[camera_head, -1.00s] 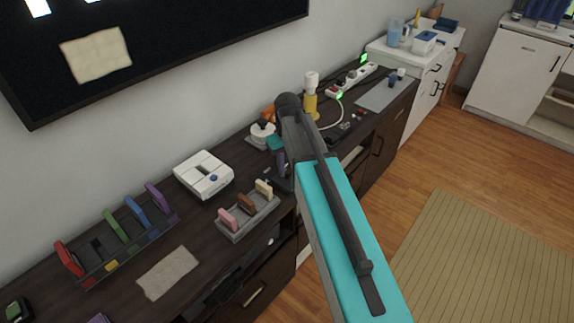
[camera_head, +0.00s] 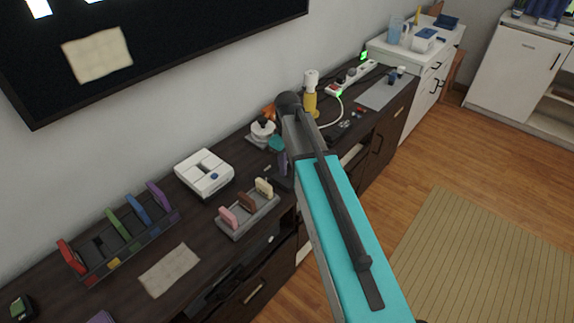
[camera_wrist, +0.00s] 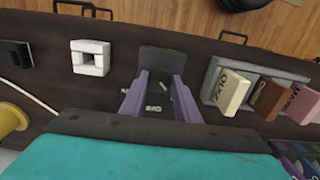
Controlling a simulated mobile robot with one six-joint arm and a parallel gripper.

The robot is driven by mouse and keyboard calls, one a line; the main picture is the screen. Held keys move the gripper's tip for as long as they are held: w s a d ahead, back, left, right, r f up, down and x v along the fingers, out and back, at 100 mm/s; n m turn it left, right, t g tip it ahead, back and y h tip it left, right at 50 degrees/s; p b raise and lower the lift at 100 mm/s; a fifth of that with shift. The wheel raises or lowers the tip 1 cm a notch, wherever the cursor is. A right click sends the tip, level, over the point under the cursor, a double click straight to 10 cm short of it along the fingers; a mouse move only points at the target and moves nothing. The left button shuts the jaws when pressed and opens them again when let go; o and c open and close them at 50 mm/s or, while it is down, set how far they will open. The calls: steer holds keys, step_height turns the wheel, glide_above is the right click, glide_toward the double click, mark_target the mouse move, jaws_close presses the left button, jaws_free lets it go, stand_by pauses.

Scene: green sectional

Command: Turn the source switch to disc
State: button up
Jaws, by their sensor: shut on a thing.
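My gripper (camera_wrist: 158,82) has two purple fingers, which reach down on either side of a dark grey piece (camera_wrist: 160,60) in the wrist view. I take this piece to be the source switch, and the fingers are shut on it. In the head view my gripper (camera_head: 283,162) is low over the cabinet top, beside a dark piece. The arm hides part of this area, and I cannot tell which label the switch points to.
A grey rack (camera_head: 243,222) with pink, brown and cream labelled blocks stands close beside the gripper. A white square piece (camera_wrist: 90,57) sits on its other side. A white console (camera_head: 204,174) and a rack of coloured pieces (camera_head: 125,240) stand further left on the cabinet.

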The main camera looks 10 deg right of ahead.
steer(key=o, duration=1)
steer(key=shift+a, duration=0.1)
steer(key=shift+o, duration=0.2)
steer(key=shift+r, duration=0.15)
step_height(320, 180, up, 14)
steer(key=b, duration=0.2)
steer(key=shift+f, duration=0.25)
